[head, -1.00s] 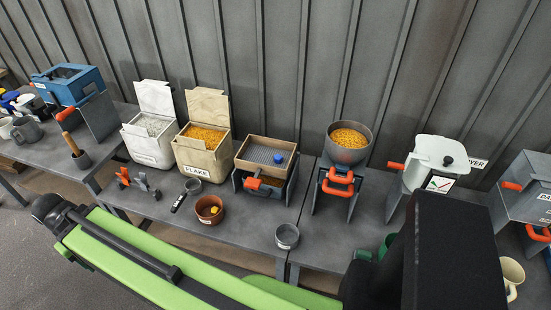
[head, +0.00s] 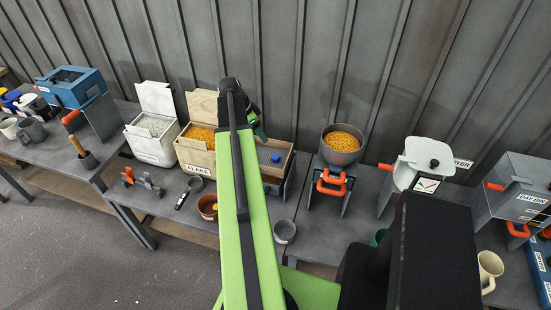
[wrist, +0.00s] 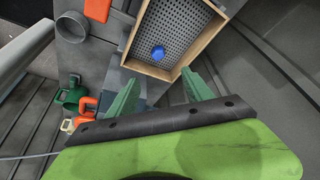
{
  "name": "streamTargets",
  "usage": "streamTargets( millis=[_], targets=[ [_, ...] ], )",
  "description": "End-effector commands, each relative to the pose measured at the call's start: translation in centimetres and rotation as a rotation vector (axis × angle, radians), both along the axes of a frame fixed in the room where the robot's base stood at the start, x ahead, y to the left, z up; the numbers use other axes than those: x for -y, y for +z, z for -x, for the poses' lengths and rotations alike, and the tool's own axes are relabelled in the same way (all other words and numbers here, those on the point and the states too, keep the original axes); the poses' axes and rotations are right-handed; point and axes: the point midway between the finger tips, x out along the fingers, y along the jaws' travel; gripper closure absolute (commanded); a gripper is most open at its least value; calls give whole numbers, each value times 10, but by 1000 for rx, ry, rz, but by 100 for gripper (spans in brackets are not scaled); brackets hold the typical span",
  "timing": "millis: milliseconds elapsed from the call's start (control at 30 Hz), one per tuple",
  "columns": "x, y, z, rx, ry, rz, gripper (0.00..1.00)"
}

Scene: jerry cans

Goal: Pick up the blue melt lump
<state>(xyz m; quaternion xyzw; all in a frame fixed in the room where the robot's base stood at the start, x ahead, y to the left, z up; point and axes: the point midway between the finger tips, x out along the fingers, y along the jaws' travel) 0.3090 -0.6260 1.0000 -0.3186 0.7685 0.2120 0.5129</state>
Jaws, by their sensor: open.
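The blue melt lump (head: 275,158) lies on the perforated plate of the wooden-framed sieve tray (head: 283,147), to the right of the flake box. In the wrist view the lump (wrist: 158,53) sits on the plate inside the wooden rim (wrist: 205,42). My gripper (wrist: 160,88) is open and empty, its two green fingers spread apart. The lump lies beyond the fingertips, roughly between their lines, and nothing touches it. In the head view my arm covers the left part of the tray and most of the gripper.
The flake box (head: 191,156) stands left of the tray. A hopper of orange granules (head: 342,142) stands to its right. A grey cup (head: 284,231) and a brown pot (head: 207,206) are on the bench in front.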

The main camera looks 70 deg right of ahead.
Motion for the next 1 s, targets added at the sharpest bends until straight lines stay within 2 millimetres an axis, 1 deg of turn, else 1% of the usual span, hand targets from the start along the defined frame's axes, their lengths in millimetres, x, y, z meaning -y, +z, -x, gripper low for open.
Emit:
streamTargets(
  millis=[33,500,600,733,800,867,1000],
  targets=[
    [2,-11,1,0,0,0,40],
    [27,-105,26,0,3,-2,40],
    [30,-113,30,0,4,-2,40],
    [31,-110,30,0,5,-1,40],
    [31,-113,31,0,5,-1,40],
    [31,-120,33,0,5,-1,40],
    [34,-144,40,0,5,-1,40]
  ],
)
